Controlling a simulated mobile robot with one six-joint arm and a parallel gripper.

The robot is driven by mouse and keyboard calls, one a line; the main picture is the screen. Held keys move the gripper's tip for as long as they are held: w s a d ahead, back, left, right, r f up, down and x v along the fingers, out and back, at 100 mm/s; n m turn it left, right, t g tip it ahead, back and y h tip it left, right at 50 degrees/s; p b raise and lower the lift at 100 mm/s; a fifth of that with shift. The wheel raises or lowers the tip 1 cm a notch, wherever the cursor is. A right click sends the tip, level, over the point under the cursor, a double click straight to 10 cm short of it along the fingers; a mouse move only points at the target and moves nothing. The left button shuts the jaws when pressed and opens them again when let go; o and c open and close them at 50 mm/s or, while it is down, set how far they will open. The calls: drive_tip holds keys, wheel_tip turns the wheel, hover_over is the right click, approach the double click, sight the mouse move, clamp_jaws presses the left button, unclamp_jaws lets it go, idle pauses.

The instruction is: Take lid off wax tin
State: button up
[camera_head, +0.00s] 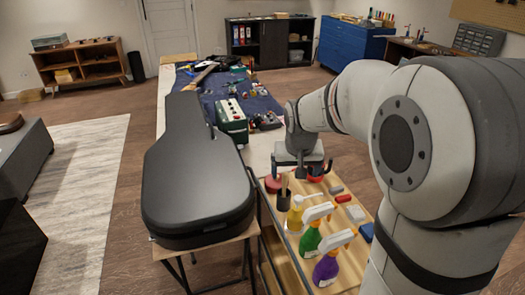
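My gripper (301,174) points down over the back end of a wooden-topped cart. Its fingers are small and dark here, and I cannot tell how far apart they are. A round red tin-like thing (273,184) lies on the cart top just left of the gripper. Another red round thing (315,178) lies just right of the gripper, partly hidden by it. I cannot tell which of the two is the wax tin, or whether either is a lid.
The cart (290,257) also holds a dark cup with brushes (284,198), yellow, green and purple spray bottles (326,268), and several small blocks (355,213). A black guitar case (195,185) stands close on the left. A cluttered worktable (145,150) lies behind.

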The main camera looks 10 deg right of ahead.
drive_tip(key=shift+m+t, duration=0.5)
drive_tip(key=w+f, duration=1.4)
drive_tip(key=w, duration=0.1)
drive_tip(key=w+f+p, duration=0.1)
drive_tip(key=w+f, duration=0.6)
drive_tip(key=shift+w+a+f, duration=0.25)
drive_tip(key=shift+a, duration=0.05)
drive_tip(key=shift+c, duration=0.2)
